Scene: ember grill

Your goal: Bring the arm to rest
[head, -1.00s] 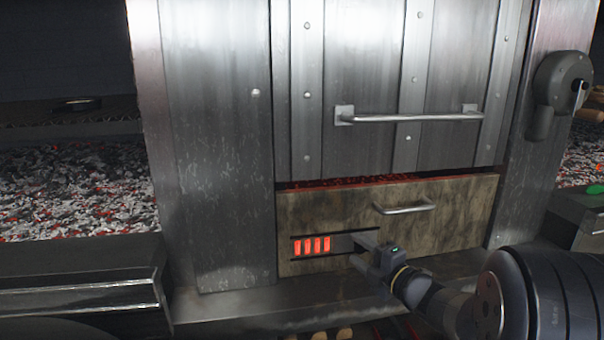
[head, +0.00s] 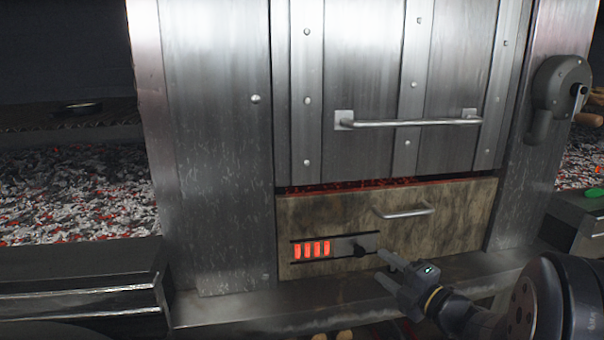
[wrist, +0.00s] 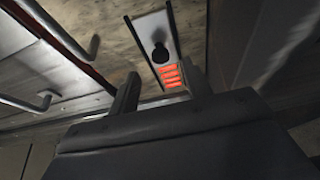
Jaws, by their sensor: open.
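My gripper (head: 386,267) is open and empty in the head view, just right of and below the black knob (head: 360,251) of the sliding vent. It also shows in the wrist view (wrist: 162,92), its two fingers apart with nothing between them. The knob shows in the wrist view (wrist: 160,53), beyond the fingertips and apart from them. The vent's glowing orange slots (head: 312,250) are uncovered left of the knob. My arm reaches in from the lower right.
The vent sits in a worn drawer front (head: 460,214) with a metal handle (head: 404,213). Above it is a steel door with a long bar handle (head: 410,123). A crank (head: 578,92) is at the right. A ledge (head: 240,312) runs below. Ember beds (head: 70,195) flank the housing.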

